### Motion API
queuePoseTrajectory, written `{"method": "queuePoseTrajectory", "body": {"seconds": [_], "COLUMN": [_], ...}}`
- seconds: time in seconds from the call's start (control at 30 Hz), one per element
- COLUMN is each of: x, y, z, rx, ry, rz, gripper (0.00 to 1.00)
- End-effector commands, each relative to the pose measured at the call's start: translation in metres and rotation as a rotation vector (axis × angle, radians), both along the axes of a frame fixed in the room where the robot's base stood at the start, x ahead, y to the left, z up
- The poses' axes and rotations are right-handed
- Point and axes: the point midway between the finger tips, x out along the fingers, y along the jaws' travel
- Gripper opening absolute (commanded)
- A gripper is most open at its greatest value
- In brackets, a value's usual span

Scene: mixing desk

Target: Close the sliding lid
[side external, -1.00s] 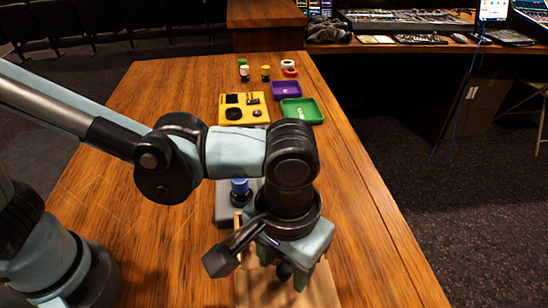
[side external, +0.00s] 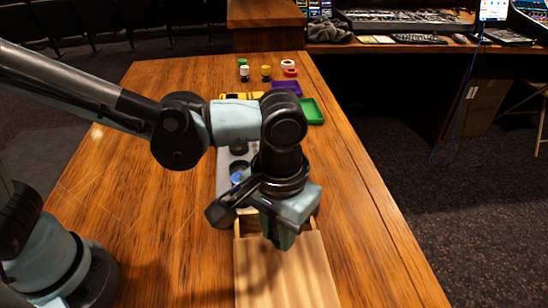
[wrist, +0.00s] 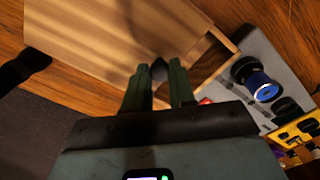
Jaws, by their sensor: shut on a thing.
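A pale wooden box with a sliding lid (side external: 285,275) lies on the near part of the desk. The lid also shows in the wrist view (wrist: 110,40). A gap is open at the box's far end (wrist: 213,58), so the lid is partly open. My gripper (side external: 279,238) points down at the lid near this gap. In the wrist view its green fingers (wrist: 160,80) are shut on a small dark knob (wrist: 158,69) on the lid. In the side view the knob is hidden by the fingers.
Just beyond the box is a grey block with a blue-and-black knob (wrist: 262,86). Farther back are a yellow panel (wrist: 300,132), a purple tray (side external: 288,87), a green tray (side external: 312,110) and several small round items. The desk's right side is clear.

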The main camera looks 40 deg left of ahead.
Motion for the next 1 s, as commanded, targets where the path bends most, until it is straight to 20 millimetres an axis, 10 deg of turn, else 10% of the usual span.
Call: {"method": "queuePoseTrajectory", "body": {"seconds": [0.3, 0.7, 0.73, 1.0], "x": [0.045, 0.051, 0.051, 0.049], "y": [0.044, 0.050, 0.050, 0.049], "z": [0.000, 0.000, 0.000, 0.000], "rx": [-0.001, 0.003, 0.002, 0.001], "ry": [-0.002, -0.007, -0.007, -0.003], "rz": [0.004, 0.003, 0.003, 0.002], "gripper": [0.00, 0.00, 0.29, 0.50]}}
